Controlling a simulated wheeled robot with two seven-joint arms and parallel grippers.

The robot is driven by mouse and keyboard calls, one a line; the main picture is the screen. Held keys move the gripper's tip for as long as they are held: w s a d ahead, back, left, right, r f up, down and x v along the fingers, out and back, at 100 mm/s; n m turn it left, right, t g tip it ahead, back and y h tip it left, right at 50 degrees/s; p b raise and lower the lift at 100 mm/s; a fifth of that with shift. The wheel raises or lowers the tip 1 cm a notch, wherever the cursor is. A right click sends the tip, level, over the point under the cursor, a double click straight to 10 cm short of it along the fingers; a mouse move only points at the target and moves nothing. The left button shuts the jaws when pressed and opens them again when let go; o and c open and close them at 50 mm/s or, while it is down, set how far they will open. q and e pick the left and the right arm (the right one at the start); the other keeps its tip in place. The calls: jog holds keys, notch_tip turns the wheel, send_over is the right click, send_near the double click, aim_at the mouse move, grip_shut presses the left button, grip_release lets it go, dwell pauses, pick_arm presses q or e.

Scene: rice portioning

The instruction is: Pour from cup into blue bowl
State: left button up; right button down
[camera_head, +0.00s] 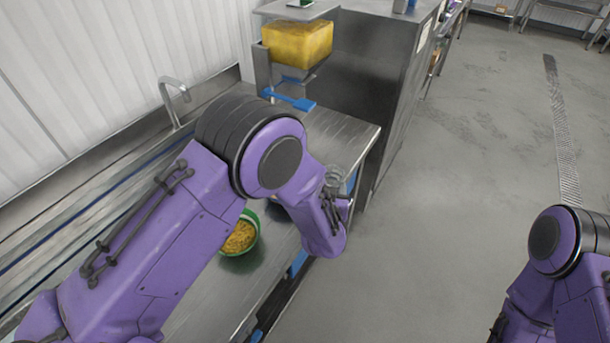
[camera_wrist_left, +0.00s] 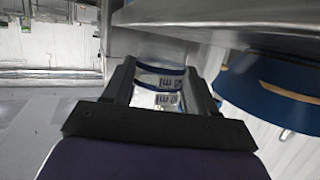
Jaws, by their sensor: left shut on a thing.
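My left gripper (camera_wrist_left: 160,76) is shut on a clear cup (camera_wrist_left: 160,98) with blue bands and markings, seen between the fingers in the left wrist view. In the head view the cup (camera_head: 336,178) shows faintly beside the end of my left arm, near the counter's right edge. Its contents cannot be made out.
A green bowl (camera_head: 240,238) of yellow food stands on the metal counter (camera_head: 198,300), partly behind my left arm. A stand with a yellow block (camera_head: 297,43) and a faucet (camera_head: 175,97) are at the back. Grey floor (camera_head: 450,170) is open at right.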

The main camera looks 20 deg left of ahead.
pick_arm(q)
jog(key=shift+s+d+r, duration=0.1)
jog(key=shift+s, duration=0.05)
jog(key=p+v, duration=0.4)
jog(key=v, duration=0.8)
jog(key=shift+s+d+f, duration=0.2)
jog(key=shift+d+f, duration=0.1)
jog(key=shift+w, duration=0.1)
jog(key=b+x, duration=0.1)
jog(key=x, duration=0.3)
jog(key=b+x, duration=0.1)
jog(key=x, duration=0.3)
jog(key=b+x, duration=0.2)
jog(key=x, duration=0.2)
jog(key=shift+w+a+r, duration=0.15)
jog(key=shift+w+a, duration=0.05)
jog(key=shift+a, duration=0.25)
